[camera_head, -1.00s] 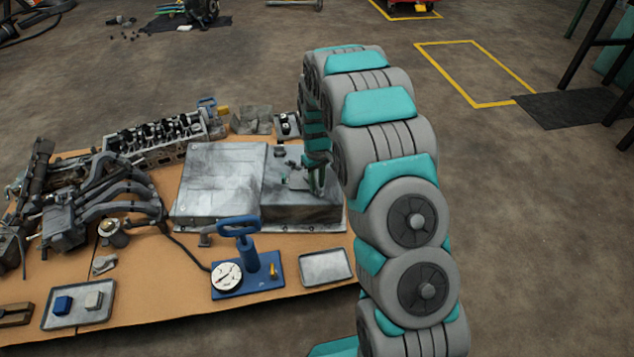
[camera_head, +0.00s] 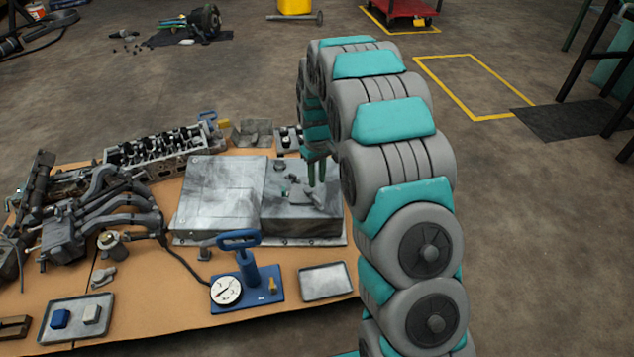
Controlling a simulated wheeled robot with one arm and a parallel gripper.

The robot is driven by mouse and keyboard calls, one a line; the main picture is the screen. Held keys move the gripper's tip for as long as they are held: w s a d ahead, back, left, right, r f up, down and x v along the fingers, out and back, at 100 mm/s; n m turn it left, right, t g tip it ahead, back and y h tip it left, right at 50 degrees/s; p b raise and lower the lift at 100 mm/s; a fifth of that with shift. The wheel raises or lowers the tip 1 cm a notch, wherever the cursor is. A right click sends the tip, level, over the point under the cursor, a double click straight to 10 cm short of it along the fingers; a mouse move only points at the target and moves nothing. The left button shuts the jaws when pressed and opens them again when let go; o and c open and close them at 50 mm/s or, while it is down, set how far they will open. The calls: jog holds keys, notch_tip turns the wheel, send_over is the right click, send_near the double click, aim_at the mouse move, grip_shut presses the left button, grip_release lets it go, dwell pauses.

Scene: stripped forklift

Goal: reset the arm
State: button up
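My arm arches from the lower right up and over to the workbench, in grey and teal segments. My gripper (camera_head: 316,172) hangs at its far end, pointing down over the right part of a grey metal case (camera_head: 300,222). Its two dark green fingers look slightly apart, with nothing seen between them. Small dark parts lie on the case beside the fingertips. I cannot tell whether the fingertips touch the case. The wrist is partly hidden behind the nearer arm segments.
The brown workbench (camera_head: 180,303) holds a blue hand pump with gauge (camera_head: 247,285), an empty tray (camera_head: 326,282), a tray with two small blocks (camera_head: 76,332), an engine head (camera_head: 160,147) and manifold pipes (camera_head: 115,205). Open floor (camera_head: 545,250) lies to the right.

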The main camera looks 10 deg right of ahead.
dwell(0.3)
jog(key=s+r+m+p, duration=0.1)
jog(key=s+r, duration=0.5)
jog(key=s, duration=0.4)
jog(key=s+r+m+g+p, duration=0.1)
jog(key=s+r, duration=0.6)
jog(key=s, duration=0.3)
jog(key=s+r+m+p, duration=0.1)
jog(key=s+r, duration=0.5)
jog(key=s, duration=0.4)
jog(key=s+r+m, duration=0.1)
jog(key=s, duration=1.2)
jog(key=shift+s+r+g+p, duration=0.15)
jog(key=shift+r+g+p, duration=0.15)
jog(key=shift+g+p, duration=0.1)
